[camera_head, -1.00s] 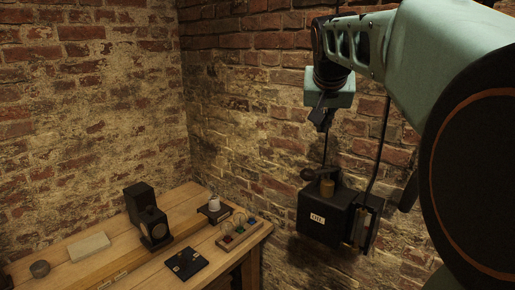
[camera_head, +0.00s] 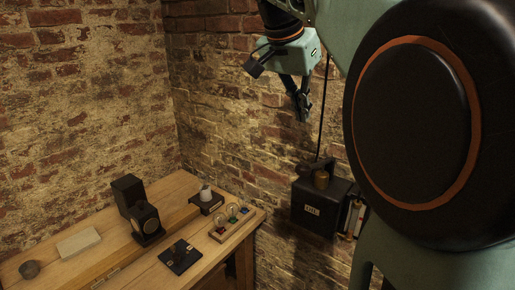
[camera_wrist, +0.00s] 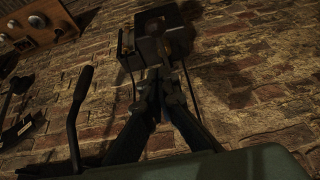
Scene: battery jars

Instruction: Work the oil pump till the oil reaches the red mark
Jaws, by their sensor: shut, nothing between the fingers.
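The oil pump (camera_head: 318,208) is a dark box with a pale OIL label, fixed to the brick wall. A brass cap (camera_head: 321,180) sits on its top, with a dark part beside it that may be the lever. A narrow upright gauge (camera_head: 353,218) shows on its right side. The oil level and red mark are too small to tell. My gripper (camera_head: 303,114) is shut and empty, pointing down above the pump, apart from it. In the wrist view the closed fingertips (camera_wrist: 156,90) overlap the view of a dark box (camera_wrist: 160,45), likely the pump.
A wooden bench (camera_head: 120,262) at left holds a dark boxy device (camera_head: 146,220), a black plate (camera_head: 180,256) and a rack of small coloured parts (camera_head: 232,222). A dark-handled lever (camera_wrist: 80,98) and a wooden panel (camera_wrist: 38,25) show in the wrist view. My arm covers the right side.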

